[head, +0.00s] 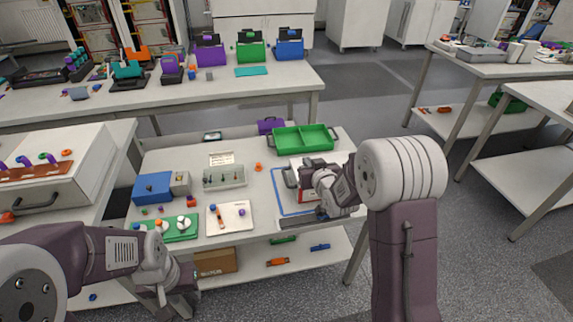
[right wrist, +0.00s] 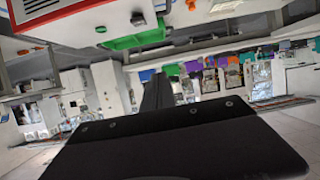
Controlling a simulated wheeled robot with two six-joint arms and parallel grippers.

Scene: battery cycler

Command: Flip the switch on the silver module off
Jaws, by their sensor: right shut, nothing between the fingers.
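A white and red boxed device (head: 303,190) stands on the blue-outlined mat (head: 277,192) at the right of the table, largely hidden by my right arm. In the right wrist view a pale and red casing with a dark grille (right wrist: 60,14) shows at the upper left. I cannot make out a switch on it or tell for certain that it is the silver module. My right gripper (head: 322,213) is at the front of this device, shut and empty; its dark fingers show in the right wrist view (right wrist: 158,92). My left gripper (head: 172,296) hangs low before the table's front left; its fingers are unclear.
A green tray (head: 303,138) lies behind the device. A blue box (head: 152,188) with a small grey block (head: 180,183), a grey rack (head: 224,177), a green board (head: 172,234) and a white board (head: 235,218) fill the left and middle. A lower shelf (head: 310,257) holds small parts.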

